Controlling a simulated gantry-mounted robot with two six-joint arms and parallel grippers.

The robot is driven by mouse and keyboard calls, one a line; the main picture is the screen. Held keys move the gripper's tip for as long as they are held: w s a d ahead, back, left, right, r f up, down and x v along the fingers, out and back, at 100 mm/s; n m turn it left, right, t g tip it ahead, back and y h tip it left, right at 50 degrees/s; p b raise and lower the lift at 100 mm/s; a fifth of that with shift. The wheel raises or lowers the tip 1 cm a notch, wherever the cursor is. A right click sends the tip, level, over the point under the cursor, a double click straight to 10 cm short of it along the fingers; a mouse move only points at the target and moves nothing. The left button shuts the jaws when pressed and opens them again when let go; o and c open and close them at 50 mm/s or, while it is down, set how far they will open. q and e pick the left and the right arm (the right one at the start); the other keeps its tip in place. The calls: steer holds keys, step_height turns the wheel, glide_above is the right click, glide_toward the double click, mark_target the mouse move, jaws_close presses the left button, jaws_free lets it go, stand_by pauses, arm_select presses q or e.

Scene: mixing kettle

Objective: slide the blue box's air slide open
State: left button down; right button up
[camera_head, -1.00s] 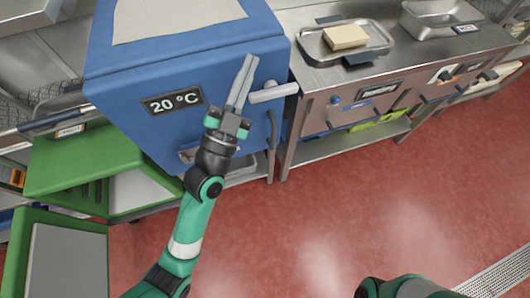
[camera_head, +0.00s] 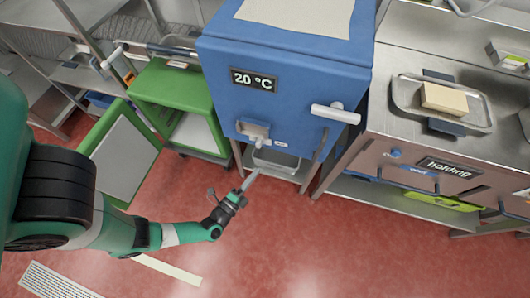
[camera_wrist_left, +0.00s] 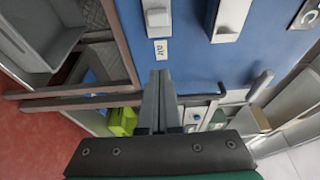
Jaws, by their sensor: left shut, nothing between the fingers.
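The blue box (camera_head: 300,100) with the 20 °C display stands in the middle of the head view, a white handle on its front. The left wrist view shows its blue face (camera_wrist_left: 200,68) up close. A pale slide (camera_wrist_left: 158,18) sits there beside a small "air" label (camera_wrist_left: 162,48). I cannot clearly make out this slide in the head view. My left gripper (camera_head: 250,176) is shut and empty, in front of and below the box's lower edge. In the left wrist view its fingers (camera_wrist_left: 160,78) point towards the label, apart from the slide. My right gripper is not in view.
A grey recessed fitting (camera_wrist_left: 230,20) sits beside the slide. A metal tray (camera_head: 277,158) is under the box. A green cabinet (camera_head: 170,95) with its door open stands left, a steel counter (camera_head: 390,110) right. Red floor (camera_head: 300,235) is free in front.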

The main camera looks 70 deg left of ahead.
mark_target(268, 142)
arm_select(q)
steer(key=shift+w, duration=0.1)
steer(key=b+x, duration=0.5)
steer(key=x, duration=0.5)
steer(key=shift+w+a+f, duration=0.1)
steer(key=shift+w+a, duration=0.05)
steer(key=s, duration=0.1)
steer(key=s+a+b, duration=0.1)
steer(key=s+b, duration=0.1)
steer(key=shift+s+a, duration=0.2)
steer(key=shift+a, duration=0.15)
steer(key=shift+s+a, duration=0.1)
steer(key=shift+a, duration=0.1)
steer(key=shift+r, duration=0.25)
